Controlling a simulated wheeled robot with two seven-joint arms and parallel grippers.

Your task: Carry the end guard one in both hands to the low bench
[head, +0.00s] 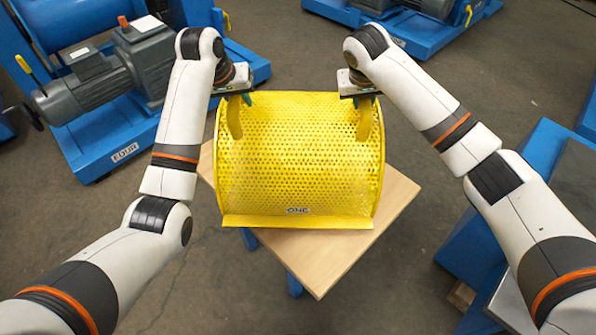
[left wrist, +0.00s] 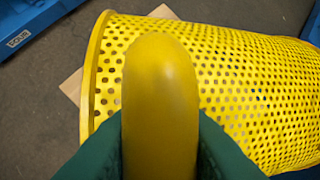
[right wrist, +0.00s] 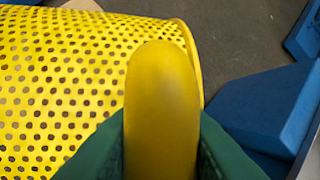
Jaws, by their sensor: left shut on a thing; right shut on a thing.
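The end guard one (head: 300,155) is a yellow perforated curved cover with a flat front flange and a small label that reads ONE. It has two yellow loop handles at its top. My left gripper (head: 236,98) is shut on the left handle, which fills the left wrist view (left wrist: 160,100) between green fingers. My right gripper (head: 362,97) is shut on the right handle, also seen in the right wrist view (right wrist: 162,110). The guard is over a wooden-topped bench (head: 395,205) with blue legs; I cannot tell whether it touches the top. The guard hides much of that top.
A blue machine base labelled FOUR (head: 125,153) with a grey motor (head: 85,85) stands at the left. Another blue machine base (head: 425,38) is at the back. Blue structures (head: 480,235) stand close at the right. Grey floor (head: 215,290) is open in front.

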